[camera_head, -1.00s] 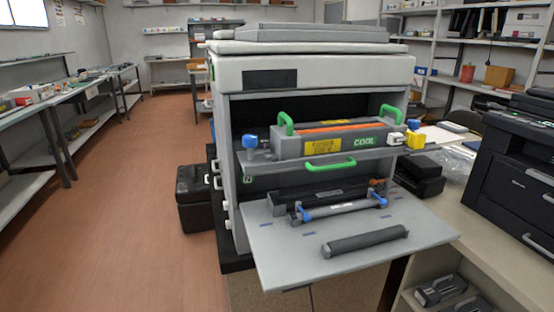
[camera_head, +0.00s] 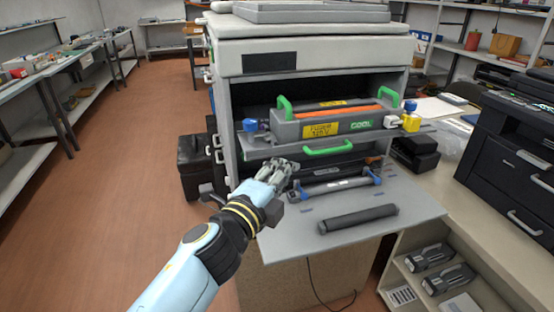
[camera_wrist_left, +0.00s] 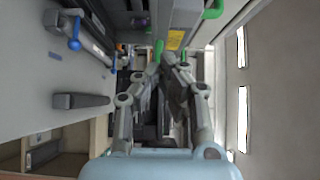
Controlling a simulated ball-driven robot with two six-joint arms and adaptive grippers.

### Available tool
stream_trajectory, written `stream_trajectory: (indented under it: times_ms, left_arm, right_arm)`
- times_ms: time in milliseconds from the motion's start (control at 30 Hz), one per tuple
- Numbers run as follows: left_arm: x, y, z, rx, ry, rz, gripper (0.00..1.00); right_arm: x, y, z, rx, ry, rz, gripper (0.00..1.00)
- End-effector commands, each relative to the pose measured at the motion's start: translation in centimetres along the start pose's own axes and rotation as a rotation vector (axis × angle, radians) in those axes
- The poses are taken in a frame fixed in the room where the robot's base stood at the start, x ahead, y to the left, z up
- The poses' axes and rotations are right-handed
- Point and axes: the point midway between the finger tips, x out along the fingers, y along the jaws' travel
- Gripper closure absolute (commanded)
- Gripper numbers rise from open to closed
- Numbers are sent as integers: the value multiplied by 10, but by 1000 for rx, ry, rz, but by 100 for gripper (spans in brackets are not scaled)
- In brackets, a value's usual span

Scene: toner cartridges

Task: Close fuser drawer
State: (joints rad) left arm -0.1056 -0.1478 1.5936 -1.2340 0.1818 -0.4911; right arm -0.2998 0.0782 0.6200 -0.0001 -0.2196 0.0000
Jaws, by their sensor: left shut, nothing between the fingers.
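The fuser drawer (camera_head: 262,149) is a grey shelf pulled out of the open printer (camera_head: 330,54), with a green handle (camera_head: 328,147) on its front edge. On it sits the grey fuser unit (camera_head: 290,132) with an orange strip, yellow label, "COOL" marking and green grips. Blue and yellow latches stand at its ends. My left gripper (camera_head: 284,170) is shut and empty, in front of the drawer's left part and left of the green handle. In the left wrist view its fingers (camera_wrist_left: 165,65) reach toward the printer. Whether they touch the drawer is unclear. My right gripper is out of view.
Below the drawer, the grey front door (camera_head: 405,203) is folded down. It carries a dark roller (camera_head: 358,219) and a blue-ended roller unit (camera_head: 334,187). A black printer (camera_head: 512,150) stands on the bench at right. Open floor lies to the left.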

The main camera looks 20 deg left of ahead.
Motion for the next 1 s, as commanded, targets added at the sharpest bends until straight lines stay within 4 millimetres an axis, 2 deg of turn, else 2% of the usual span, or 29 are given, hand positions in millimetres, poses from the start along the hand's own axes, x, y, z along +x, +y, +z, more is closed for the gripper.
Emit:
stream_trajectory:
  times_ms: [100, 233, 767, 1000]
  left_arm:
    - [13, 0, 15, 5, 0, 0, 100]
    - [22, 0, 24, 1, 0, 0, 100]
    - [26, 0, 29, 0, 0, 1, 100]
    - [44, 0, 46, 3, -1, -1, 100]
  right_arm:
    - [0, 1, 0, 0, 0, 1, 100]
    - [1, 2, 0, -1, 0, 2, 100]
    - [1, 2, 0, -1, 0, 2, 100]
    - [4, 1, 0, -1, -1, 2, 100]
